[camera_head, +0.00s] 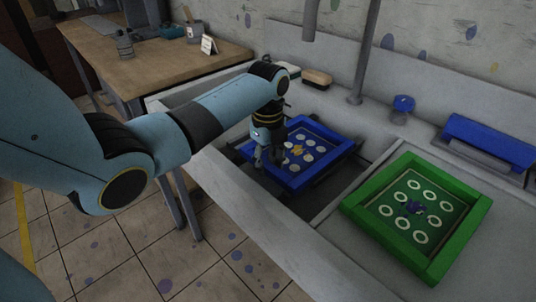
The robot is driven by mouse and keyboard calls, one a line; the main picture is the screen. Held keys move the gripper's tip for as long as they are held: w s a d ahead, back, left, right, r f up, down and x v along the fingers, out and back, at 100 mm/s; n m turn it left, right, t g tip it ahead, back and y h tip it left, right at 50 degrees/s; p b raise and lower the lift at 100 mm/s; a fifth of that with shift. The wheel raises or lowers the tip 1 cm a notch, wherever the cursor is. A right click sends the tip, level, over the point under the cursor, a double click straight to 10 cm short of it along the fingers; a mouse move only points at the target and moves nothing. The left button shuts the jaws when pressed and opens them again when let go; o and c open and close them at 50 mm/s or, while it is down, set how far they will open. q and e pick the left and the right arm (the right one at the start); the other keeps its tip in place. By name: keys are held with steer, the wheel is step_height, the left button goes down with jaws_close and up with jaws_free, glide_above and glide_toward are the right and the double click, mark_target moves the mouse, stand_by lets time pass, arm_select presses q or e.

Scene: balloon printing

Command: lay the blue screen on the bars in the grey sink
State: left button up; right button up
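The blue screen (323,163) is a square blue frame with pale discs and a small yellow figure on its mesh. It is at the grey sink (345,180), over dark bars (343,164) that show near its right side. I cannot tell whether it rests fully on them. My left gripper (268,161) points down at the screen's left part and hides some of its frame. Its fingers are small and dark here, so I cannot tell whether they are closed on the frame. My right gripper is out of view.
A green screen (461,234) lies on the counter right of the sink. A grey pipe (366,52) and a blue knob (403,103) stand behind. A blue-topped holder (490,142) is at the right. A wooden table (140,60) with pots is at the back left.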

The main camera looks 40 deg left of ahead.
arm_select(q)
steer(key=shift+o, duration=1.2)
